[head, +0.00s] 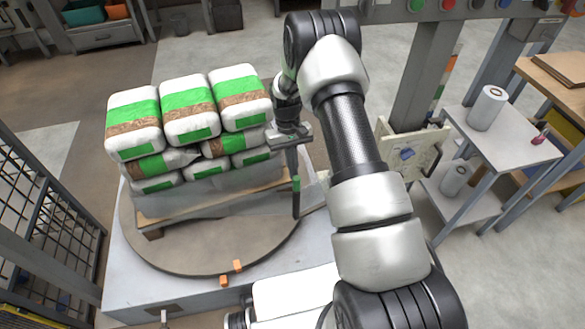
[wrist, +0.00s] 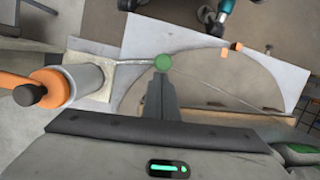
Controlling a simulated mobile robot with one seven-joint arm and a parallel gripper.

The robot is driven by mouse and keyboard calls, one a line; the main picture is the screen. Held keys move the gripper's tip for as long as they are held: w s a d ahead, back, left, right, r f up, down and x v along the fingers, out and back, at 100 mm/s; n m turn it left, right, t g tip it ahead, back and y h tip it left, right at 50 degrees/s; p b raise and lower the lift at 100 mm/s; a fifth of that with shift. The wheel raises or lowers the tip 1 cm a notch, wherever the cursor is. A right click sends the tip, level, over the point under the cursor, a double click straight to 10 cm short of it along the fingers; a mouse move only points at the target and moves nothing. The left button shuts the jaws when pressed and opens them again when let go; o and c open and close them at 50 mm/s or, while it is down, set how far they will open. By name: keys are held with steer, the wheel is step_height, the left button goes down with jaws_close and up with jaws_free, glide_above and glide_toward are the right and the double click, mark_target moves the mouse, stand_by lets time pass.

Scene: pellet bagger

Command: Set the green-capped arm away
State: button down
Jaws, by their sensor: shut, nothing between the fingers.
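The green cap (wrist: 163,62) of the arm shows as a round disc straight ahead of my fingertips in the wrist view. In the head view it is a small green band (head: 296,184) on a dark upright piece at the right edge of the turntable. My gripper (head: 292,170) points down there with its fingers together and empty. In the wrist view the fingertips (wrist: 162,80) line up with the cap; I cannot tell whether they touch it. A pale flat bar (wrist: 120,70) lies beside the cap, and how it joins the cap is unclear.
Wrapped white-and-green bags (head: 190,110) are stacked on a wooden pallet (head: 150,232) on the round turntable (head: 205,260), close left of my gripper. An orange-ended cylinder (wrist: 75,85) is left in the wrist view. A post (head: 415,85) and shelf trolley (head: 500,135) stand right.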

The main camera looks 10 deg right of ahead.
steer(key=shift+s+r+n+p, duration=0.15)
steer(key=shift+s+n+p, duration=0.3)
steer(key=shift+s+n, duration=0.55)
steer(key=s+d+n+t+h+p, duration=0.2)
steer(key=s+d+n, duration=0.9)
steer(key=n, duration=0.2)
steer(key=shift+s+n+t, duration=0.2)
steer(key=shift+n+t, duration=0.1)
steer(key=shift+d+h, duration=0.25)
steer(key=shift+h, duration=0.05)
steer(key=w+a+r+p, duration=0.1)
steer(key=a+r+p, duration=0.2)
steer(key=a+r, duration=0.4)
step_height(320, 180, up, 2)
steer(key=shift+r, duration=0.25)
